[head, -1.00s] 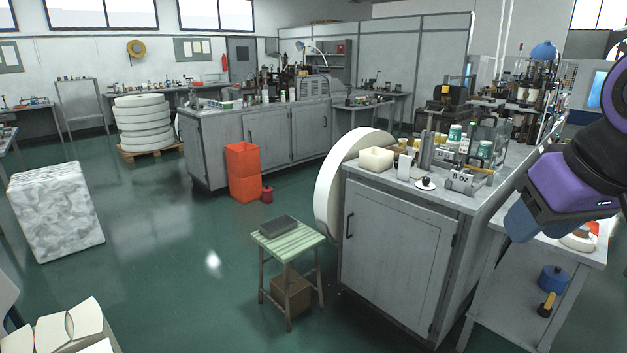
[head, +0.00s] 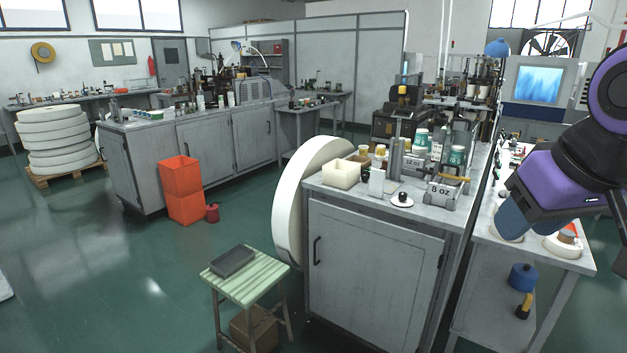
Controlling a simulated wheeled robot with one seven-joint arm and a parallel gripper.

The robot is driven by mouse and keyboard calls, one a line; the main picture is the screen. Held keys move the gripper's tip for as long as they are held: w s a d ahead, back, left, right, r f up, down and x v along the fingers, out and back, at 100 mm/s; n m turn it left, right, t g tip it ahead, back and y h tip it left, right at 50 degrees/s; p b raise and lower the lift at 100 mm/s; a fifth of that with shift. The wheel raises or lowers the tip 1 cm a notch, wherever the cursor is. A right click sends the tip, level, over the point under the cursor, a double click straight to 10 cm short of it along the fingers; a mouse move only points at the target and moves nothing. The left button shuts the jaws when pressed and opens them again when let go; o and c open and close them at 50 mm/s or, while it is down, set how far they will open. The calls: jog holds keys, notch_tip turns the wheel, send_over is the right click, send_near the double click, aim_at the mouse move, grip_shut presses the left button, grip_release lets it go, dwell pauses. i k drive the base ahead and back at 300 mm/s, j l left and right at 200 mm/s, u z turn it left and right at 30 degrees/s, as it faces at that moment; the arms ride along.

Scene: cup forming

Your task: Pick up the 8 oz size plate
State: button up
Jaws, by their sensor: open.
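A grey metal block with a plate marked like "8 OZ" (head: 441,190) sits near the front right corner of the grey cabinet's top. The first character is small and hard to read. A similar block marked "12 OZ" (head: 411,162) stands behind it to the left. My arm comes in at the right edge, beyond the cabinet and above the side table. I cannot make out my gripper's fingers, and nothing of mine touches the blocks.
The grey cabinet (head: 372,262) also carries a cream bin (head: 341,174), a white round piece with a black knob (head: 402,200) and several jars. A green slatted stool (head: 262,281) stands in front, left. A side table (head: 560,254) is on the right. Green floor lies open at left.

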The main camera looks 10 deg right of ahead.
aim_at(440, 193)
jog(key=i+j+z, duration=0.7)
jog(key=j+z, duration=0.2)
jog(key=j, duration=0.15)
